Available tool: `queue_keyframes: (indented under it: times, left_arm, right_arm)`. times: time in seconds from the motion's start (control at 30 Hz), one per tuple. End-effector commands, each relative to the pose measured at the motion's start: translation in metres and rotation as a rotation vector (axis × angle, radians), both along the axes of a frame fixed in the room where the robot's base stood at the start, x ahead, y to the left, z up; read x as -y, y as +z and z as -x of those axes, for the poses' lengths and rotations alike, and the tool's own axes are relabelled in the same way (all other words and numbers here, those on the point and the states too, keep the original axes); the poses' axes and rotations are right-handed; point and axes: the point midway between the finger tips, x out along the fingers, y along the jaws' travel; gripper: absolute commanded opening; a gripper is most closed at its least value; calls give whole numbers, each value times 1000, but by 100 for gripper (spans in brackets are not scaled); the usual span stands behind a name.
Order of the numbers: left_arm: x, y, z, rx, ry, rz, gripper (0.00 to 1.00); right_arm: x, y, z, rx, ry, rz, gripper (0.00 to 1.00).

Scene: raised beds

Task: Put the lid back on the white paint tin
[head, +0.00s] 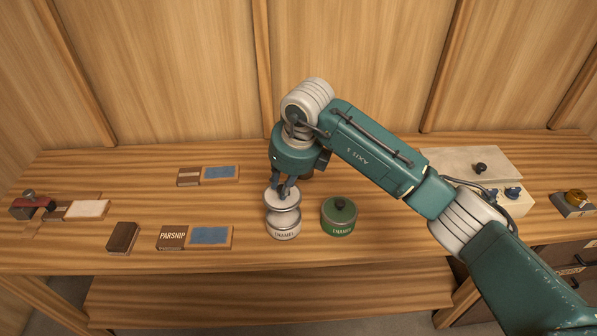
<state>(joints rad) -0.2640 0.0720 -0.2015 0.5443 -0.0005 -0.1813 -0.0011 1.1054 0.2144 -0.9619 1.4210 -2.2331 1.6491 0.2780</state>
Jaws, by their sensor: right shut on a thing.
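The white paint tin (284,231), lettered ENAMEL, stands upright on the wooden bench near the middle. Its white lid (283,202) is directly over the tin's top and looks roughly level. My left gripper is out of view.
A green enamel tin (339,219) with a knobbed lid stands close to the right. Left are a PARSNIP block (172,238), a dark block (123,238) and a red tool (32,206). A pale box (470,165) stands right, behind my arm. The bench's front edge is clear.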

Motion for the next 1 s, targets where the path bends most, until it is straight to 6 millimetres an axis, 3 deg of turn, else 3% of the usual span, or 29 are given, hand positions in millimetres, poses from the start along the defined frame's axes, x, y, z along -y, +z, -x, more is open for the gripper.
queue_keyframes:
  times: [0.6, 1.0]
  left_arm:
    - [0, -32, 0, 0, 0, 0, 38]
    - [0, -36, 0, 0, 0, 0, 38]
  right_arm:
    - [1, -55, 0, -1, -3, -1, 0]
    - [1, -61, 0, -1, -3, -1, 0]
